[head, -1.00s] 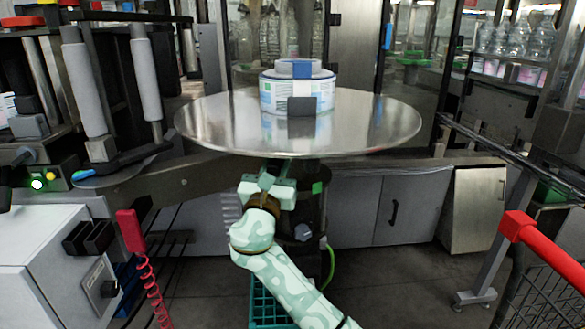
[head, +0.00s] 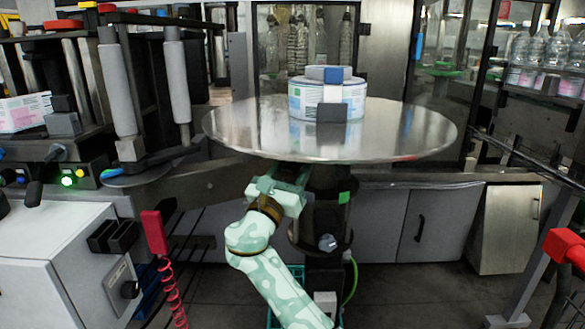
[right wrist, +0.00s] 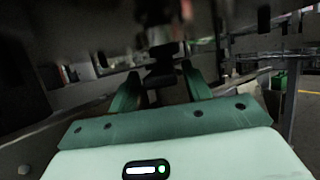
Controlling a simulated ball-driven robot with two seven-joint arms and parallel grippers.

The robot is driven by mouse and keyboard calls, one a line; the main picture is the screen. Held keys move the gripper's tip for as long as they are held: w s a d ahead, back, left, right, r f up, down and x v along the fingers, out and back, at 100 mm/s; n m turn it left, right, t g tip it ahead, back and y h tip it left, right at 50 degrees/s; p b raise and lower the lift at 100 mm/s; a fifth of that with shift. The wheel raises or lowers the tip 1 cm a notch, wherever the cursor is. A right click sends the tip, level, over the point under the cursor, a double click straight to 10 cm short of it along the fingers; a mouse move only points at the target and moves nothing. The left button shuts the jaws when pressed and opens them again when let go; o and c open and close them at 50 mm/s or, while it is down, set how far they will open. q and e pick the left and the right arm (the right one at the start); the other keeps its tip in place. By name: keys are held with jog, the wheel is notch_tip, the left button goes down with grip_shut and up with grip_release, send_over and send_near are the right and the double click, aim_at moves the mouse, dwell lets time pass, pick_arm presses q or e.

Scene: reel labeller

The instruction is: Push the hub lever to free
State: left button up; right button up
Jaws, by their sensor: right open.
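A round steel turntable (head: 240,130) carries a white-and-blue label reel (head: 300,105). Below its disc stands the dark hub column (head: 325,215) with a green mark (head: 345,197) and a small grey knob (head: 327,242). I cannot make out the hub lever for certain. My right gripper (head: 292,177) is under the disc's front edge, left of the column and pointing toward it. In the right wrist view its two green fingers (right wrist: 168,85) are apart, with a blurred dark part (right wrist: 160,76) ahead between them. I cannot tell whether they touch anything. My left gripper is out of view.
A white cabinet (head: 50,260) and a red handle with a coiled cord (head: 154,232) stand at the left. A red-ended cart bar (head: 566,248) is at the right. The turntable disc hangs over my right gripper. The floor right of the column is clear.

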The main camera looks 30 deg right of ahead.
pick_arm(q)
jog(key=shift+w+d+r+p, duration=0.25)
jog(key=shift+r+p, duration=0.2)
jog(key=shift+p, duration=0.15)
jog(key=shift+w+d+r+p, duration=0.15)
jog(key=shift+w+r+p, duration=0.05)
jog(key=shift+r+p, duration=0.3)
pick_arm(e)
jog(key=v, duration=1.6)
jog(key=shift+w+a+r, duration=0.1)
jog(key=shift+r, duration=0.05)
